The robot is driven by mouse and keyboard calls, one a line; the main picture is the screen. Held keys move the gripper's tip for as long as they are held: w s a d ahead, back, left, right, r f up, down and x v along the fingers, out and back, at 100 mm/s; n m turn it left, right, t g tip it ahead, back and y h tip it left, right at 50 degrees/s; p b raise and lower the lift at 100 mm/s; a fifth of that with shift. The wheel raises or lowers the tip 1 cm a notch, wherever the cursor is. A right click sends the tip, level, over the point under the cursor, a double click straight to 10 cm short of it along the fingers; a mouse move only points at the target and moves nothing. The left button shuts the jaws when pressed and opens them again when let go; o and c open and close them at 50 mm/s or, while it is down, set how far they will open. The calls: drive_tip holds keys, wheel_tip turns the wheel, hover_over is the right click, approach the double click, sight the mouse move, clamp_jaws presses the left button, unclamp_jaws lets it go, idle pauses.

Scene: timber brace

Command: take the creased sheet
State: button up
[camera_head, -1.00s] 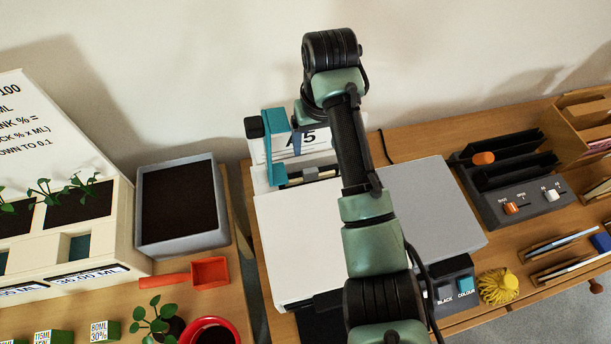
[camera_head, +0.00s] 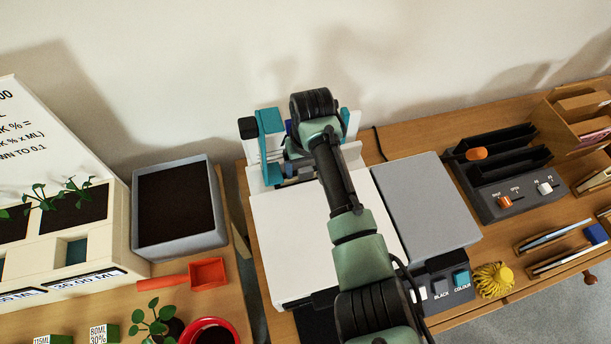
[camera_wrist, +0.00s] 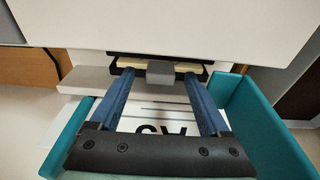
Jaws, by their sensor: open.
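My gripper (camera_wrist: 158,82) is open, its two blue fingers pointing at the back of the white printer (camera_wrist: 220,28). The fingertips lie on either side of a small grey block (camera_wrist: 160,73) at a dark slot with a cream strip (camera_wrist: 190,66) in it. I cannot tell whether that strip is paper, and I cannot make out a creased sheet. White paper marked A5 (camera_wrist: 165,130) lies beneath the fingers between teal guides (camera_wrist: 268,115). In the head view my arm hides most of the feed tray behind the printer (camera_head: 300,235); a teal guide (camera_head: 270,135) shows.
The teal guides stand up close on both sides of my gripper. A grey panel (camera_head: 425,205) and a dark slotted rack (camera_head: 500,175) are to the right. A soil-filled grey bin (camera_head: 150,245) and red scoop (camera_head: 207,272) are left. The wall is close behind.

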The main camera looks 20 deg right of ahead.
clamp_jaws()
drive_tip(key=shift+r, duration=0.1)
idle(0.4)
